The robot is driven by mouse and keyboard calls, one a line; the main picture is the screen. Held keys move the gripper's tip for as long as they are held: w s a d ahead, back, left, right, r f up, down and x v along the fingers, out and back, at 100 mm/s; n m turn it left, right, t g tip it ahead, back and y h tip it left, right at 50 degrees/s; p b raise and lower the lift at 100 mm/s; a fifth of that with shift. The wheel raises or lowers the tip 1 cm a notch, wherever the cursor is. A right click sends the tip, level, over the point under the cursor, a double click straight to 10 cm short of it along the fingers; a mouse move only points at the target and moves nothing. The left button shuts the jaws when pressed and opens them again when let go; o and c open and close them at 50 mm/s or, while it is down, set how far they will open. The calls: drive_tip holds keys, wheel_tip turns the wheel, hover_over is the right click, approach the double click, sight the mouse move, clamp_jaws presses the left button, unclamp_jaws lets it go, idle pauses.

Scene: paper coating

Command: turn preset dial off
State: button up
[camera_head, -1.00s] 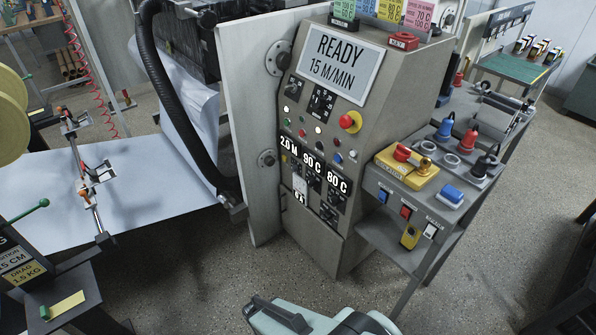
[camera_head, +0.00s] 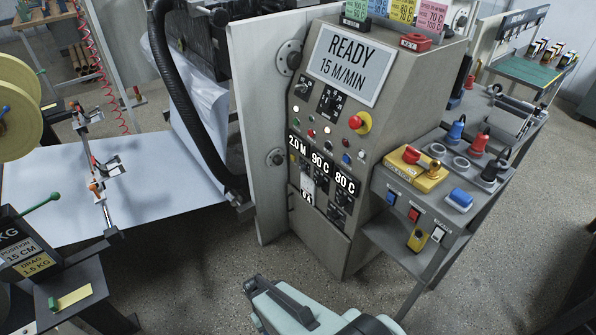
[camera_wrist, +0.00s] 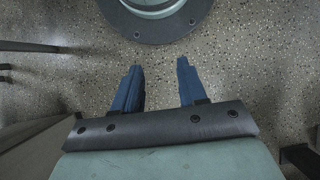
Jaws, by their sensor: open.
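The grey control panel (camera_head: 375,165) stands in the middle of the head view. It carries a "READY 15 M/MIN" screen, a dark dial (camera_head: 301,87) at its upper left and a second dark dial (camera_head: 329,99) beside it. More small dark knobs (camera_head: 342,197) sit below the "2.0 M, 90 C, 80 C" readouts. The labels are too small to tell which is the preset dial. My gripper (camera_wrist: 160,63) shows in the wrist view with two blue fingers apart and nothing between them, above speckled floor. The panel's dials do not show there.
A red-and-yellow knob (camera_head: 360,122) sticks out of the panel's right part. A side shelf (camera_head: 392,183) with a yellow box (camera_head: 417,168) and coloured plugs juts out at right. White paper (camera_head: 150,195) spreads at left. Open floor (camera_head: 200,270) lies before the panel.

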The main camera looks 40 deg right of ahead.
drive_tip(key=shift+o, duration=1)
drive_tip(key=w+d+t, duration=0.1)
drive_tip(key=w+d, duration=0.2)
drive_tip(key=w, duration=0.6)
drive_tip(key=shift+w+f+h, duration=0.15)
drive_tip(key=shift+f+h, duration=0.15)
drive_tip(key=shift+h, duration=0.1)
drive_tip(key=m+t+h, duration=0.3)
drive_tip(key=m+h, duration=0.8)
drive_tip(key=h, duration=0.7)
approach(300, 169)
drive_tip(key=shift+t, duration=0.4)
drive_tip(key=d, duration=0.5)
drive_tip(key=s+d, duration=0.1)
drive_tip(key=d, duration=0.2)
drive_tip(key=shift+d+r, duration=0.3)
drive_tip(key=shift+c, duration=0.5)
